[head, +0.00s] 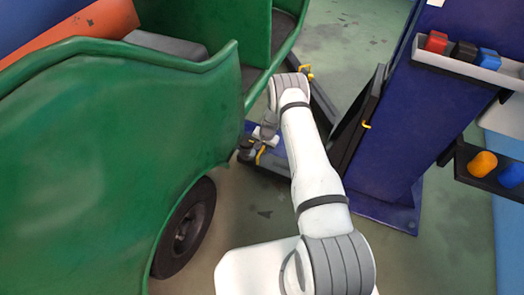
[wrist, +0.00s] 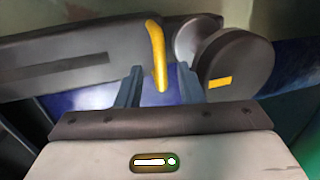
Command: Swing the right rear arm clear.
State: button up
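A dark grey lift arm (wrist: 60,60) crosses the wrist view, with a round pad (wrist: 235,62) at its right end. A yellow handle (wrist: 157,55) stands up from this arm. My gripper (wrist: 158,87) is open, one finger on each side of the handle, with a gap on both sides. In the head view my gripper (head: 258,147) is low beside the green rickshaw (head: 100,150), by a small yellow handle (head: 261,154). My own arm hides much of this spot. I cannot tell for certain from the views which lift arm this is.
The blue lift post (head: 410,120) stands right of my arm, with a dark arm (head: 352,130) against it. Another yellow handle (head: 306,72) is farther back. A tray (head: 460,62) and a dark shelf (head: 490,172) stick out on the right. The rickshaw wheel (head: 185,228) is near left.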

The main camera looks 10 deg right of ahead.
jog(key=shift+w+a+f, duration=0.1)
jog(key=shift+f, duration=0.45)
grip_shut()
